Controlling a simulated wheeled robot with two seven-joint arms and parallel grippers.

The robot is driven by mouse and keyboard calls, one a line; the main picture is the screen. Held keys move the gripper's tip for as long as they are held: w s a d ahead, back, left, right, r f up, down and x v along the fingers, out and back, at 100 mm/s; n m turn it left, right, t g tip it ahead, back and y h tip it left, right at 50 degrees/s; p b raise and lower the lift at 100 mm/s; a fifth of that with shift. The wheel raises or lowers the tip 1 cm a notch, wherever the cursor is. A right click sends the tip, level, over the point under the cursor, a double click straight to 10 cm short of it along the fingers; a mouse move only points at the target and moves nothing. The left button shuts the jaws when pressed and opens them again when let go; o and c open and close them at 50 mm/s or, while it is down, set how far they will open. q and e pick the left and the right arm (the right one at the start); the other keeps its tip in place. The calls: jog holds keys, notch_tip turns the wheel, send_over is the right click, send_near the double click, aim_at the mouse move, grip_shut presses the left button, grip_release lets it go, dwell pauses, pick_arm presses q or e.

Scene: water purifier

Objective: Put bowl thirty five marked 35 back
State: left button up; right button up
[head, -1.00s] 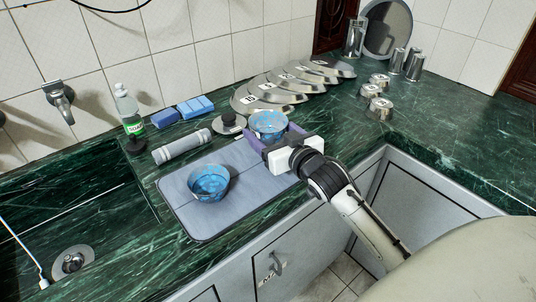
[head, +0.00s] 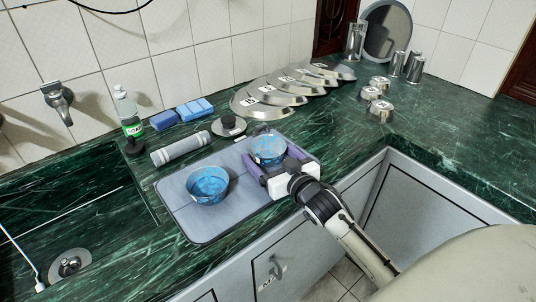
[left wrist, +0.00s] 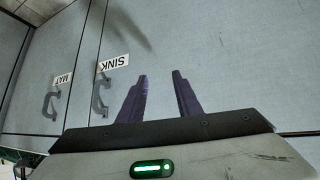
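A blue patterned bowl (head: 267,149) is between the fingers of my right gripper (head: 272,161), at the back right of the grey mat (head: 225,222). The gripper is shut on it; I cannot tell whether the bowl touches the mat. A second blue bowl (head: 208,185) stands upright on the mat to the left. I cannot read a number on either bowl. My left gripper (left wrist: 160,98) shows in the left wrist view, its two fingers apart and empty, in front of cabinet doors. It is not in the head view.
Several metal lids (head: 268,93) lie in a row behind the mat. A grey roll (head: 181,148), a soap bottle (head: 128,112) and blue sponges (head: 194,112) are at the back left. Metal cups stand at the back right. The sink (head: 70,225) is at left.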

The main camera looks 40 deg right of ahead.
jog(key=shift+o, duration=0.4)
jog(key=s, duration=0.4)
jog(key=s+a+r, duration=0.1)
jog(key=s, duration=0.3)
jog(key=s+r, duration=0.1)
jog(key=s, duration=0.2)
jog(key=shift+s+a, duration=0.15)
jog(key=shift+s, duration=0.25)
